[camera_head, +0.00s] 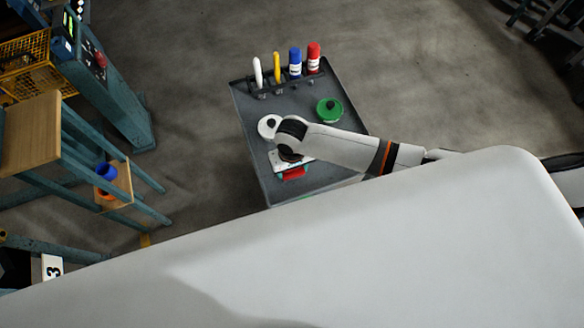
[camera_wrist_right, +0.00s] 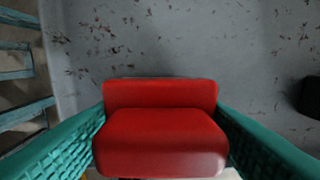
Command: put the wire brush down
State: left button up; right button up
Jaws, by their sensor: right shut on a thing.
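My right gripper (camera_head: 292,170) is over the near part of the grey tray table (camera_head: 255,135). It is shut on a red thing, taken to be the wire brush (camera_head: 294,174). In the right wrist view, the wire brush (camera_wrist_right: 160,135) shows as a red block between the two teal ribbed fingers of the right gripper (camera_wrist_right: 162,130). Its bristles are hidden. I cannot tell whether the brush touches the tray surface or hangs above it. My left gripper is not in view.
A rack at the table's far edge holds a white marker (camera_head: 258,73), a yellow one (camera_head: 277,68), a blue bottle (camera_head: 295,63) and a red bottle (camera_head: 313,58). A workbench (camera_head: 30,135) stands left.

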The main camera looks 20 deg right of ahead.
jog(key=shift+f, duration=0.15)
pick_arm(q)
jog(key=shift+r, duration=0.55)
pick_arm(e)
jog(key=shift+f, duration=0.25)
jog(key=shift+f, duration=0.15)
jog(key=o, duration=1)
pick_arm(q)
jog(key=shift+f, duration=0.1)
